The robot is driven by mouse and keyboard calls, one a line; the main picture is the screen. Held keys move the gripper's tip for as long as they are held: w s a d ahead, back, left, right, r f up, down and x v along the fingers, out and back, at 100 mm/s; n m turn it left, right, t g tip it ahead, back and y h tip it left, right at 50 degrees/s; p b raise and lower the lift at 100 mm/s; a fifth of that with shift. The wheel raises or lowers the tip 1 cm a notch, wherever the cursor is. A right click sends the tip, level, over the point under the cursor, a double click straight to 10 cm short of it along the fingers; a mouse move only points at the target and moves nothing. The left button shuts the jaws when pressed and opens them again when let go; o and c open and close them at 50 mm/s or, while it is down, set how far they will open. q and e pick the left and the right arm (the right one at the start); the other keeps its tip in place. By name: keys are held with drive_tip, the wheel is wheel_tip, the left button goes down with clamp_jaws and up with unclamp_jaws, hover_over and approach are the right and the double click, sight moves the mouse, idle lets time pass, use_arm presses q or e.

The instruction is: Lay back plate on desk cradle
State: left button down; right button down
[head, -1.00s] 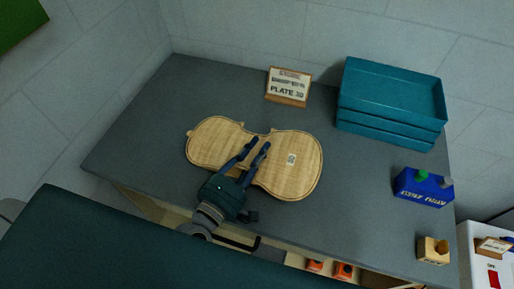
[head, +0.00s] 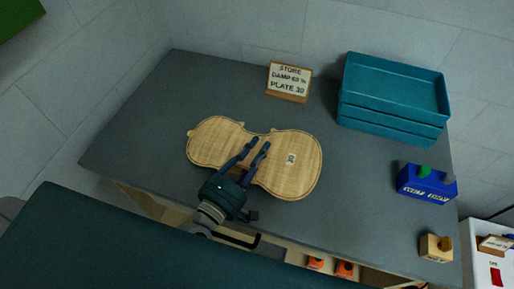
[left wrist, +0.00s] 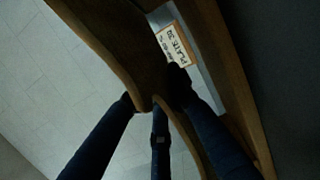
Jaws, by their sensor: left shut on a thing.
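The back plate (head: 295,180) is a pale, violin-shaped wooden plate with a small label on its wide end. In the head view it shows flat-side up over the middle of the grey desk. My left gripper (head: 259,146) is shut on its near edge at the waist, with fingers reaching over the top. In the left wrist view the plate (left wrist: 110,35) is dark brown and close, with the gripper fingers (left wrist: 154,95) at its waist. I cannot make out a cradle; the plate may hide it. Whether the plate touches anything below is unclear. My right gripper is not in view.
A sign (head: 288,81) stands behind the plate. Stacked teal trays (head: 392,125) are at the back right. A blue box (head: 426,184) and a small wooden block (head: 435,248) stand at the right edge. The grey desk (head: 170,110) is clear to the left.

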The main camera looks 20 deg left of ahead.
use_arm(q)
drive_tip(key=shift+f, duration=0.35)
idle(0.7)
drive_tip(key=c, duration=1.5)
unclamp_jaws()
drive_tip(key=shift+c, duration=0.2)
drive_tip(key=shift+s, duration=0.3)
drive_tip(key=v, duration=1.1)
drive_tip(key=shift+s+a, duration=0.15)
drive_tip(key=shift+s, duration=0.05)
